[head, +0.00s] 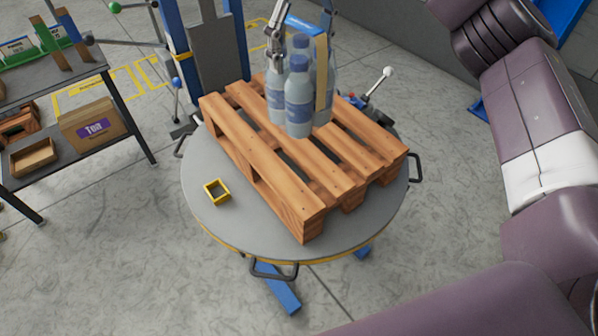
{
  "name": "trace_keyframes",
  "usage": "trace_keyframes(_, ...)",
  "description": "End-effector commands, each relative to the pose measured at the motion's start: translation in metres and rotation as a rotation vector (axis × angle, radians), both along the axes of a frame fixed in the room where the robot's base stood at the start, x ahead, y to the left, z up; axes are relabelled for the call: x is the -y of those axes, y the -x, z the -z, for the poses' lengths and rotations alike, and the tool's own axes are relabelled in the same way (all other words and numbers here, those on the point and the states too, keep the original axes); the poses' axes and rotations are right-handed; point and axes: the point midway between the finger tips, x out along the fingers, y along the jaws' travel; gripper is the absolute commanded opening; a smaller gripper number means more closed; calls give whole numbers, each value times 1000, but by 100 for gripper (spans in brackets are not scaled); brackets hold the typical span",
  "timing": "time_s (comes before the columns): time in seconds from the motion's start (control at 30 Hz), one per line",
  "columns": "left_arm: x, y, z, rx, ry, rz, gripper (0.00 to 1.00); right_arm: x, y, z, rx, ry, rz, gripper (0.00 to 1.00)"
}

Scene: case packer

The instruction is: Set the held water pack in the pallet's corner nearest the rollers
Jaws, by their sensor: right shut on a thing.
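The water pack (299,100) is a cluster of clear bottles with blue caps and blue labels, with a tan strip down its side. It is upright over the far middle part of the wooden pallet (270,175). My right gripper (298,38) is at the top of the pack, shut on it, partly cut off by the top edge. I cannot tell whether the bottle bases touch the slats. The pallet lies on a round grey table (213,228), its near corner pointing toward me. The rollers are not clearly in view. My left gripper is not in view.
A small yellow square frame (217,192) lies on the table left of the pallet. A lever with a white knob (387,72) stands behind the pallet. Black handles (273,270) stick out from the table rim. A shelf with a box (92,126) is at left. The pallet's near slats are bare.

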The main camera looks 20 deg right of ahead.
Motion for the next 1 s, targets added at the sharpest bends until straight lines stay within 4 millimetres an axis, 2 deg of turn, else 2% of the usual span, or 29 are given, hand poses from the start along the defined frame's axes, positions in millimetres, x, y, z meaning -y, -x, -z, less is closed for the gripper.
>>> trace_keyframes(0.2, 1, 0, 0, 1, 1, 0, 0, -1, -2, -7, 7, -3, 82, 19)
trace_keyframes(0.37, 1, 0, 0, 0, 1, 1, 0, -2, -2, 3, 3, -4, 83, 19)
trace_keyframes(0.5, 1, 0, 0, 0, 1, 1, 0, -1, -1, 27, 1, -3, 81, 19)
trace_keyframes(1.0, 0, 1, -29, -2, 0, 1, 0, -1, -2, 130, 2, -3, 83, 19)
